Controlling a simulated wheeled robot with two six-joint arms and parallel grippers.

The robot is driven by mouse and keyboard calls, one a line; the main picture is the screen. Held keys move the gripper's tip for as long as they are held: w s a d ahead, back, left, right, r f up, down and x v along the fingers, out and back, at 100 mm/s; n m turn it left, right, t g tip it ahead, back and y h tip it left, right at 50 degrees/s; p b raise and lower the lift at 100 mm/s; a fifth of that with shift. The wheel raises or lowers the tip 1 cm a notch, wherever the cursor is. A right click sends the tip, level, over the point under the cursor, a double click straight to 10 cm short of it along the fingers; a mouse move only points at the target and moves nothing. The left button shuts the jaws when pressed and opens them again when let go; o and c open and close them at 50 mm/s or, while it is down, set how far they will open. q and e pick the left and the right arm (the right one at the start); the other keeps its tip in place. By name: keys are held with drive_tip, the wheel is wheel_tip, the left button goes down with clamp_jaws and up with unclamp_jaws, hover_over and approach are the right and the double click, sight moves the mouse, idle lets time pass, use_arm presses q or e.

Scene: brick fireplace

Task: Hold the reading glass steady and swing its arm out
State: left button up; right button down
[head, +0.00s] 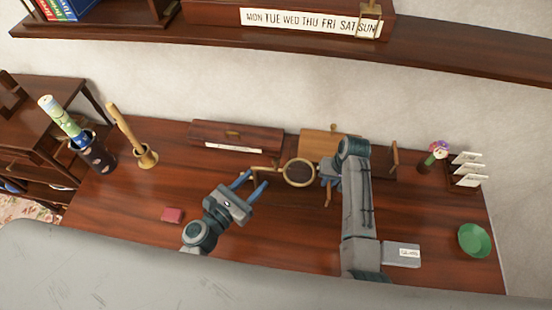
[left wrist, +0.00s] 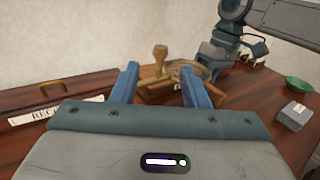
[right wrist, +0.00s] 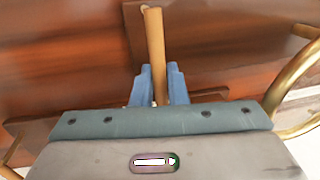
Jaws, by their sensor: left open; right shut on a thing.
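The reading glass (head: 300,172), a round lens in a brass rim, stands over the middle of the desk in the head view. A brass arm reaches left from its rim. My right gripper (head: 327,174) is beside the rim's right side. In the right wrist view my right gripper (right wrist: 159,88) is shut on a tan rod-like handle (right wrist: 154,40), with part of a brass ring (right wrist: 298,85) at the right. My left gripper (head: 252,182) is open and empty, its fingertips close to the left end of the brass arm. In the left wrist view the rim (left wrist: 206,70) is partly hidden behind a finger.
A long wooden box (head: 238,137) with a label lies behind. A mortar with pestle (head: 146,156) stands left. The desk's front middle is clear.

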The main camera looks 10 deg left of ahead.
sight(276, 160)
use_arm(q)
drive_tip(key=x, duration=1)
drive_tip(key=shift+d, duration=0.1)
clamp_jaws()
